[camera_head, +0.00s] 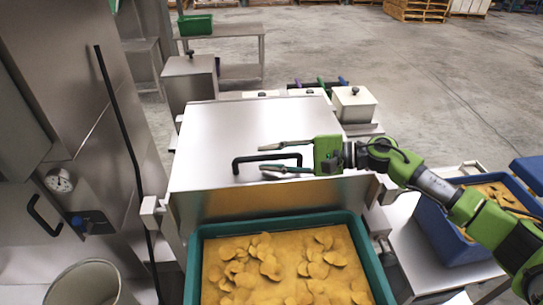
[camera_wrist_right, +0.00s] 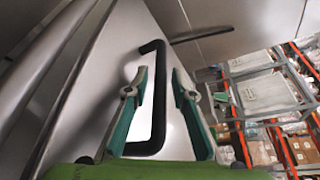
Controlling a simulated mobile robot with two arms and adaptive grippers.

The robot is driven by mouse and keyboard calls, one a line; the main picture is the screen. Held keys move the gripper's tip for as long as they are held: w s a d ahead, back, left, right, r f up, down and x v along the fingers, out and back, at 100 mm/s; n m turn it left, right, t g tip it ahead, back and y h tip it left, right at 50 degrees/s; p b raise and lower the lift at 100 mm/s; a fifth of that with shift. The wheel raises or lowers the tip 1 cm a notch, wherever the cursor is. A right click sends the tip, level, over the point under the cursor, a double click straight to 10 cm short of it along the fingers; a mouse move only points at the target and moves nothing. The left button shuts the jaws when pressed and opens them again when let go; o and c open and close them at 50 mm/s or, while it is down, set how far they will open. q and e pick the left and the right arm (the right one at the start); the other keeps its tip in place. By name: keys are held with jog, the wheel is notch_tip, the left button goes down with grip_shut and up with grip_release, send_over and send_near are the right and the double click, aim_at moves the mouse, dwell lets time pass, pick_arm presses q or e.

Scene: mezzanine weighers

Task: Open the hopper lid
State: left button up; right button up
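The hopper lid (camera_head: 240,120) is a broad, shiny metal panel in the middle of the head view, and it looks shut. A black bar handle (camera_head: 240,161) sits near its front edge. My right gripper (camera_head: 264,158) is open at the handle, with its fingers pointing left. In the right wrist view the handle (camera_wrist_right: 159,110) shows between the two spread fingers of my right gripper (camera_wrist_right: 159,74). I cannot tell whether a finger touches it. My left gripper is not in view.
A teal tray (camera_head: 194,270) of orange chips stands in front of the hopper. A blue crate (camera_head: 440,240) of chips is at right. A metal cabinet (camera_head: 70,90) with a gauge stands at left, with a pale round bin (camera_head: 85,285) below. Lidded steel boxes (camera_head: 190,82) are behind.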

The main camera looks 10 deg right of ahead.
grip_shut()
jog(key=shift+w+r, duration=0.1)
jog(key=shift+r, duration=0.35)
jog(key=w+r+m+p, duration=0.1)
jog(key=w+r, duration=0.2)
jog(key=r, duration=0.3)
jog(key=w+r+m+g+p, duration=0.1)
jog(key=w+r, duration=0.2)
jog(key=r, duration=0.4)
jog(key=w+r+m+g+h+p, duration=0.1)
jog(key=w+r+m, duration=0.1)
jog(key=r, duration=0.4)
jog(key=shift+w+r, duration=0.2)
jog(key=shift+w, duration=0.35)
